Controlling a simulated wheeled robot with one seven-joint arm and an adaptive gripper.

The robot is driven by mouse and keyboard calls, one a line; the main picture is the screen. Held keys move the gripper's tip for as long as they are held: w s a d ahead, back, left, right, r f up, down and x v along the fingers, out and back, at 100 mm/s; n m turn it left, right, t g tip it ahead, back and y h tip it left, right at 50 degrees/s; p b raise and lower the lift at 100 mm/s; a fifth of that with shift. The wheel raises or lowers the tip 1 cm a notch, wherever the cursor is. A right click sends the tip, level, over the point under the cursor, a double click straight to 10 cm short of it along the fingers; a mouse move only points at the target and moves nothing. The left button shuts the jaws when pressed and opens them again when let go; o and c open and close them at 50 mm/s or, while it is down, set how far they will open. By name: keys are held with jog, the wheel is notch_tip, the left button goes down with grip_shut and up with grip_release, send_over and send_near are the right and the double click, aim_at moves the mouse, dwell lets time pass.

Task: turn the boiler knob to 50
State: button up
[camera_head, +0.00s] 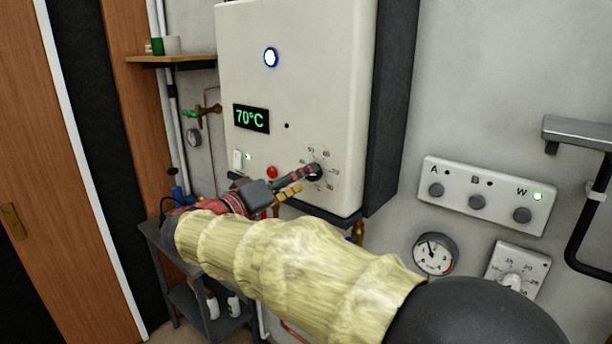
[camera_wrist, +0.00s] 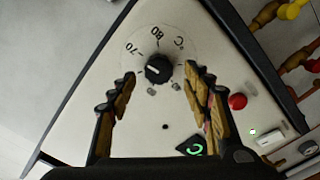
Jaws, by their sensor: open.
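The white boiler (camera_head: 290,100) hangs on the wall, and its green display (camera_head: 251,118) reads 70°C. The black boiler knob (camera_wrist: 158,69) has a pale pointer line and sits on a round dial with 70 and 80 legible in the wrist view. In the head view the knob (camera_head: 314,171) is partly covered by a finger. My gripper (camera_wrist: 158,78) is open, with its two fingertips on either side of the knob and a little short of it in the picture. I cannot tell whether either finger touches it.
A red button (camera_wrist: 237,101) and a small switch (camera_head: 238,159) sit beside the dial. A panel marked A, B and W (camera_head: 485,196), a pressure gauge (camera_head: 435,254) and a thermostat dial (camera_head: 516,272) are on the wall at right. A shelf (camera_head: 172,60) and pipes stand at left.

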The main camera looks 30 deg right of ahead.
jog(key=shift+x, duration=1.4)
jog(key=shift+c, duration=0.8)
jog(key=c, duration=1)
